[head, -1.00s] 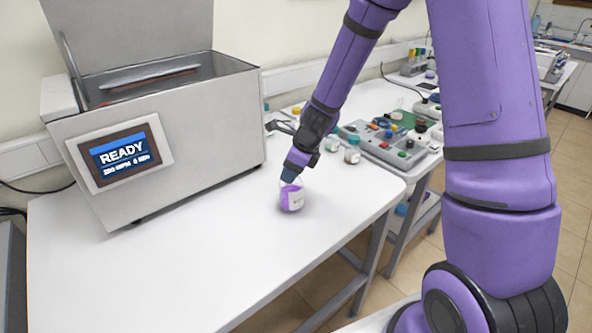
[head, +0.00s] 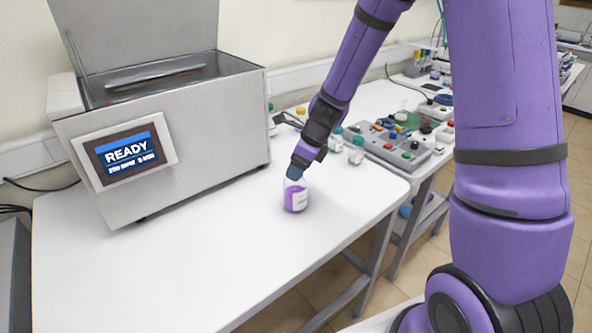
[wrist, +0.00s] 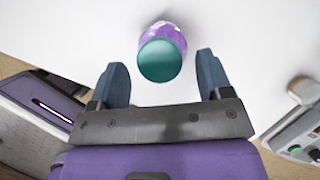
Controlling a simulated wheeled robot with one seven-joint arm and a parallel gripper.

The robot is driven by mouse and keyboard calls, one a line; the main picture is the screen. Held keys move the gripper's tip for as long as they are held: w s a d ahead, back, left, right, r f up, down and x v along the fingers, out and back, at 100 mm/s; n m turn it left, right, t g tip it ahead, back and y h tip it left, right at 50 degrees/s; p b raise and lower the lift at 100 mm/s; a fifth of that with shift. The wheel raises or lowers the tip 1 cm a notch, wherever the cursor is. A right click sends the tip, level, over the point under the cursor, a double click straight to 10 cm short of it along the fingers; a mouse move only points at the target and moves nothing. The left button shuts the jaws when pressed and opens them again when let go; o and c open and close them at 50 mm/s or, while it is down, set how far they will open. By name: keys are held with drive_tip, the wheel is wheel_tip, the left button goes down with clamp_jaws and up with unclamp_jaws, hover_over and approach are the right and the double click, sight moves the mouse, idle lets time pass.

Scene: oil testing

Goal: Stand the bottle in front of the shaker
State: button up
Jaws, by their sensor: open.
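The bottle (head: 296,197) holds purple liquid, has a white label and stands upright on the white table, to the right of the shaker. Its teal cap (wrist: 160,60) shows in the wrist view, between and just beyond the fingertips. My gripper (head: 295,172) is over the bottle's top in the head view, hiding the cap there. In the wrist view my gripper (wrist: 163,72) is open, with a gap on both sides of the cap. The shaker (head: 165,135) is a large grey box with its lid raised and a screen reading READY.
The white table (head: 190,265) is clear in front of the shaker. Small capped bottles (head: 356,150) and a grey panel with coloured knobs (head: 400,145) stand behind and right of my gripper. The table's right edge (head: 380,210) is near the bottle.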

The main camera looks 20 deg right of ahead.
drive_tip(key=s+d+r+n+t+h, duration=0.1)
drive_tip(key=s+r+n, duration=0.55)
drive_tip(key=r, duration=0.45)
drive_tip(key=s+d+r+n, duration=0.2)
drive_tip(key=s+r+n, duration=0.4)
drive_tip(key=s+r, duration=0.3)
drive_tip(key=s+d+r+n+h, duration=0.1)
drive_tip(key=s+r+n, duration=0.2)
drive_tip(key=s+n, duration=0.3)
drive_tip(key=s+d+r+n+t+h, duration=0.1)
drive_tip(key=s+r+n, duration=0.2)
drive_tip(key=s+n, duration=0.4)
drive_tip(key=shift+s+d+h, duration=0.2)
drive_tip(key=shift+d+h, duration=0.1)
